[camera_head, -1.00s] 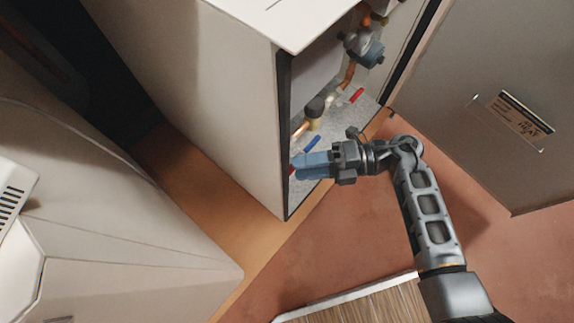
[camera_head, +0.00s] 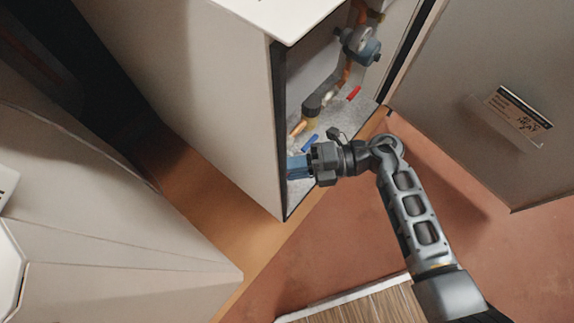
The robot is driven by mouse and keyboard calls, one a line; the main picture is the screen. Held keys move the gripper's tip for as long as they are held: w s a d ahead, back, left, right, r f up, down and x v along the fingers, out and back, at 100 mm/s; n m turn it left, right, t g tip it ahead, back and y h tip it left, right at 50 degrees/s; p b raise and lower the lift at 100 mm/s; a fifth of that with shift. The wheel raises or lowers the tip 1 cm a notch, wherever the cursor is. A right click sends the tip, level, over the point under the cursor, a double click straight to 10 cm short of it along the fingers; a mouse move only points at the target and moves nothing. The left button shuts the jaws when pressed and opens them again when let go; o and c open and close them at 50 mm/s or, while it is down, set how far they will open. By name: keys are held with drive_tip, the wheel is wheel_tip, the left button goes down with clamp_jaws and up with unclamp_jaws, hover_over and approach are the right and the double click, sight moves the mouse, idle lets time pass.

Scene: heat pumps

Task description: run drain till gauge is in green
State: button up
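My gripper (camera_head: 296,167) reaches through the open front of the white heat pump cabinet (camera_head: 190,90), at its lower left. Its blue finger parts are inside, partly behind the cabinet's front edge, so their spread and anything between them cannot be made out. A blue bar-shaped handle (camera_head: 311,143) lies just above the gripper. A red bar-shaped handle (camera_head: 354,93) is higher and to the right. A dark pipe elbow (camera_head: 315,103) and a copper pipe (camera_head: 298,129) are between them. A blue-grey round fitting (camera_head: 361,46) sits higher up. I cannot pick out a gauge or its reading.
The grey cabinet door (camera_head: 480,100) stands open on the right, with a label (camera_head: 520,117). A pale casing (camera_head: 110,240) fills the lower left. A wooden board with a white edge (camera_head: 360,304) lies at the bottom. Reddish floor (camera_head: 320,240) is clear.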

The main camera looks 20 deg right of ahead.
clamp_jaws()
drive_tip(key=n+h+p, duration=0.1)
drive_tip(key=f+h+p, duration=0.1)
drive_tip(key=p, duration=0.1)
drive_tip(key=shift+d+n+t+h, duration=0.15)
drive_tip(key=shift+n+t+h, duration=0.15)
drive_tip(key=shift+n, duration=0.1)
drive_tip(key=h+p, duration=0.1)
drive_tip(key=f+n+h+p, duration=0.1)
drive_tip(key=n+h+p, duration=0.1)
drive_tip(key=p, duration=0.1)
drive_tip(key=shift+w+d+f+t, duration=0.3)
drive_tip(key=shift+f, duration=0.2)
